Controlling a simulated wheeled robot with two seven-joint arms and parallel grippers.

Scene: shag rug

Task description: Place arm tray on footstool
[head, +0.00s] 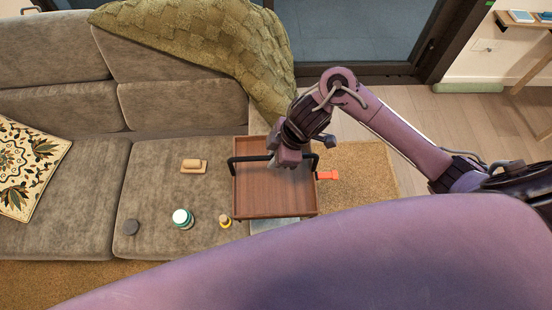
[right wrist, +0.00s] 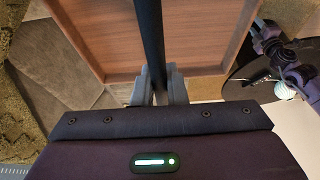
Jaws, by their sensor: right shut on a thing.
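The arm tray (head: 262,195) is a reddish-brown wooden tray with a raised rim and a black bar handle across it. In the head view it is over the right end of the sofa, where the sofa arm is. I cannot tell whether it rests there or hangs just above. My right gripper (head: 273,160) is shut on the black handle (head: 246,158). In the right wrist view the handle (right wrist: 149,35) runs between the fingers (right wrist: 158,92), with the tray (right wrist: 100,40) beyond.
An orange item (head: 327,175) shows right of the tray. A green throw (head: 215,35) drapes the backrest.

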